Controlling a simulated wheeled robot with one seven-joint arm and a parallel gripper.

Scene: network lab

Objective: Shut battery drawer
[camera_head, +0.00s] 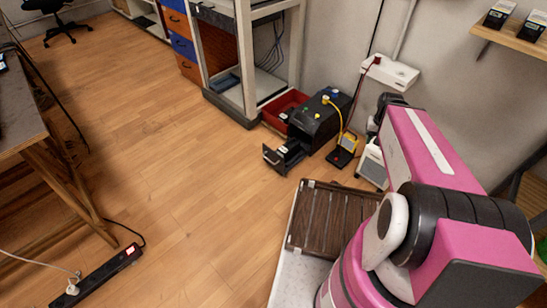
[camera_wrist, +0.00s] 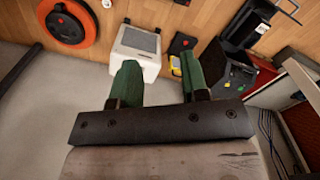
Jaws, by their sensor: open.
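The black battery unit (camera_head: 320,118) stands on the floor by the wall. Its battery drawer (camera_head: 287,156) is pulled out at the front, toward the open floor, with a handle on its front end. In the wrist view the unit (camera_wrist: 234,78) is at the right, and the open drawer (camera_wrist: 248,24) extends toward the top edge. My gripper (camera_wrist: 160,75) is open, its two green fingers apart with nothing between them. It is to the left of the unit in the wrist view, not touching the drawer. In the head view my pink arm reaches toward the wall at the right.
A yellow meter (camera_head: 348,142) and a white box (camera_head: 372,166) stand beside the unit. A red crate (camera_head: 284,106) and a rack frame (camera_head: 243,75) are behind it. An orange reel (camera_wrist: 68,24) lies at the upper left. Floor in front of the drawer is clear.

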